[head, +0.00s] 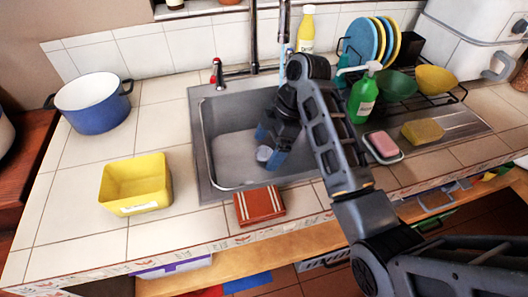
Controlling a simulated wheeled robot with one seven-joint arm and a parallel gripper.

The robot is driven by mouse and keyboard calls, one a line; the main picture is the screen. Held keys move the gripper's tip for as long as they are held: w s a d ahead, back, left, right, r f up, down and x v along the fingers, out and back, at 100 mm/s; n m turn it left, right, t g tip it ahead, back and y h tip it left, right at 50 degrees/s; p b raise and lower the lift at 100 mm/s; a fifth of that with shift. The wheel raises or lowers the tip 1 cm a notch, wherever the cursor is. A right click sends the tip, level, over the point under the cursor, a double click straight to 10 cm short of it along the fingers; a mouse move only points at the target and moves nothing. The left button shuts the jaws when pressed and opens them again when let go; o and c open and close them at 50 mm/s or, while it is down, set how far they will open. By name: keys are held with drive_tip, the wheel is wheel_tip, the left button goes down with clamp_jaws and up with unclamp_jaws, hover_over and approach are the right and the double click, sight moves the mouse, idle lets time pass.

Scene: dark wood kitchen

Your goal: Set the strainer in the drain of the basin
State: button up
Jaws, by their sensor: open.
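The steel basin (226,150) is set into the tiled counter at the centre of the head view. My gripper (268,147) reaches down into the basin with its blue fingertips apart. A small round pale metal piece (264,154) shows low in the basin, right by the fingertips. I cannot tell whether it is the strainer or the drain, or whether a finger touches it. No second such piece is visible; my gripper and arm hide the basin's right part.
A yellow tub (136,184) and a blue pot (92,103) stand left of the basin. A red-brown box (259,205) lies at its front edge. A green bottle (363,97), pink soap (383,144) and dish rack (440,101) are on the right. The faucet (254,45) rises behind.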

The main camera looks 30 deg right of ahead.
drive_tip(key=p+v, duration=0.2)
drive_tip(key=v, duration=0.2)
drive_tip(key=shift+d+r, duration=0.15)
drive_tip(key=shift+r, duration=0.25)
